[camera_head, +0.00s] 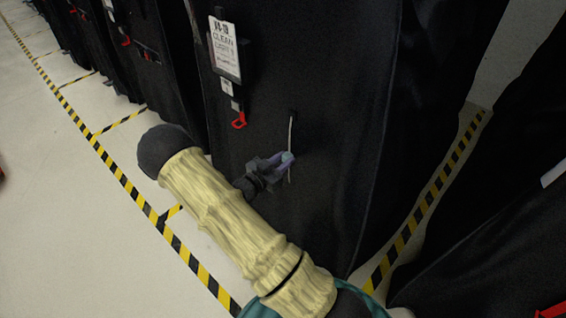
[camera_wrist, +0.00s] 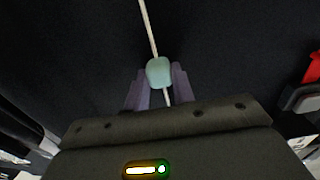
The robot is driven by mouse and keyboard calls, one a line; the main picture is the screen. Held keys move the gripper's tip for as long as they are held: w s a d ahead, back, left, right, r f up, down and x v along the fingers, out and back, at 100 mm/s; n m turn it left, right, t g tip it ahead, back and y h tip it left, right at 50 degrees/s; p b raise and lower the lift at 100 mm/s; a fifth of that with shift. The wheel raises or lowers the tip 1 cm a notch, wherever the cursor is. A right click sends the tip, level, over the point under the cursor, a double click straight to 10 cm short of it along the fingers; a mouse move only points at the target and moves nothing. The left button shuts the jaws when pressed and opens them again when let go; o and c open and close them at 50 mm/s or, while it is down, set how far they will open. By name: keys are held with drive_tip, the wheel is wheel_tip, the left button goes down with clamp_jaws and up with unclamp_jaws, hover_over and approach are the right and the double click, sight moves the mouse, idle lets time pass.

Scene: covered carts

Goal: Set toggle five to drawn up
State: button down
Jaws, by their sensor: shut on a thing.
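A pale green toggle (camera_wrist: 159,72) sits on a thin whitish cord in front of a black cart cover. In the wrist view the cord (camera_wrist: 148,28) runs up from the toggle, and a short piece shows below it. My gripper (camera_wrist: 160,86) has its two purple fingers on either side of the toggle, shut on it. In the head view my gripper (camera_head: 278,163) is at the cover's face, with the toggle (camera_head: 287,157) between the fingertips. The cord (camera_head: 291,130) hangs there from a small dark fixture. I cannot read a number for this toggle.
A white tag reading "CLEAN" (camera_head: 225,50) and a red clip (camera_head: 239,120) hang left of the cord. The black cover (camera_head: 340,120) fills the middle. Yellow-black floor tape (camera_head: 120,175) runs left. Another dark covered cart (camera_head: 500,230) stands right.

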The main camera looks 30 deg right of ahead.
wheel_tip(320, 180, up, 6)
drive_tip(key=p, duration=0.4)
drive_tip(key=shift+r, duration=0.25)
drive_tip(key=c, duration=1.2)
unclamp_jaws()
drive_tip(key=shift+o, duration=0.2)
drive_tip(key=shift+a, duration=0.15)
drive_tip(key=p+v, duration=0.1)
drive_tip(key=v, duration=1.6)
